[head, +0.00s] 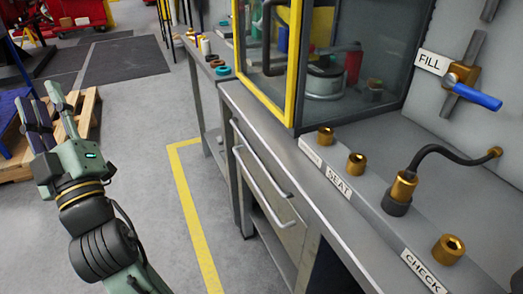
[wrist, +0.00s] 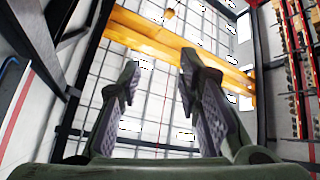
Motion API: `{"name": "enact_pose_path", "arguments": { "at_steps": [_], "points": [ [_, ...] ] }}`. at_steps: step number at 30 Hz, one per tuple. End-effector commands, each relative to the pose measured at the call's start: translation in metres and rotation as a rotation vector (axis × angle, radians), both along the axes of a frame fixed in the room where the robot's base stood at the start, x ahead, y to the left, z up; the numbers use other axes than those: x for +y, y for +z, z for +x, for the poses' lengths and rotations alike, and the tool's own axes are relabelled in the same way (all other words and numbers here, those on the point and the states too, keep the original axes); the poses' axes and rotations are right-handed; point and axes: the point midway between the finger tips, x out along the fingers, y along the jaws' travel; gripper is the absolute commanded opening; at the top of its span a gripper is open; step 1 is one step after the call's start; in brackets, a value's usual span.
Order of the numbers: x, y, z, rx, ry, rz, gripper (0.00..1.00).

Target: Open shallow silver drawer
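The silver workbench in the head view has a shallow upper drawer with a long bar handle (head: 262,163) on its front. A deeper front with a second bar handle (head: 262,192) lies below it. Both fronts look closed. My gripper (head: 40,92) is raised at the left of the head view, well apart from the drawer, with its fingers pointing up. In the wrist view my gripper (wrist: 160,66) is open, with its two dark padded fingers spread and nothing between them.
A yellow-framed glass cabinet (head: 292,75) stands on the bench. Brass fittings (head: 356,162) and a blue-handled valve (head: 475,92) are at the right. A wooden pallet (head: 85,115) lies behind my gripper. The grey floor with a yellow line (head: 190,212) is clear before the drawers.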

Motion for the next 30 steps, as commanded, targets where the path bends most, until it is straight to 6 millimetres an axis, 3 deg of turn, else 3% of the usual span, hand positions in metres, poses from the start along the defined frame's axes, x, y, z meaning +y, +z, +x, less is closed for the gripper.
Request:
{"name": "enact_pose_path", "arguments": {
  "at_steps": [1, 3, 5, 6, 9, 12, 15, 20, 30],
  "points": [
    [-0.026, -0.041, 0.045, 0.084, -0.196, -0.133, 0.32],
    [-0.070, -0.095, 0.090, 0.196, -0.438, -0.313, 0.32],
    [-0.113, -0.137, 0.115, 0.294, -0.617, -0.458, 0.32],
    [-0.141, -0.163, 0.126, 0.359, -0.720, -0.546, 0.32],
    [-0.204, -0.213, 0.135, 0.503, -0.918, -0.730, 0.32],
    [-0.247, -0.244, 0.132, 0.610, -1.040, -0.852, 0.32],
    [-0.270, -0.259, 0.129, 0.668, -1.101, -0.916, 0.32],
    [-0.283, -0.265, 0.139, 0.688, -1.123, -0.937, 0.32],
    [-0.305, -0.272, 0.198, 0.686, -1.119, -0.933, 0.32]
  ]
}}
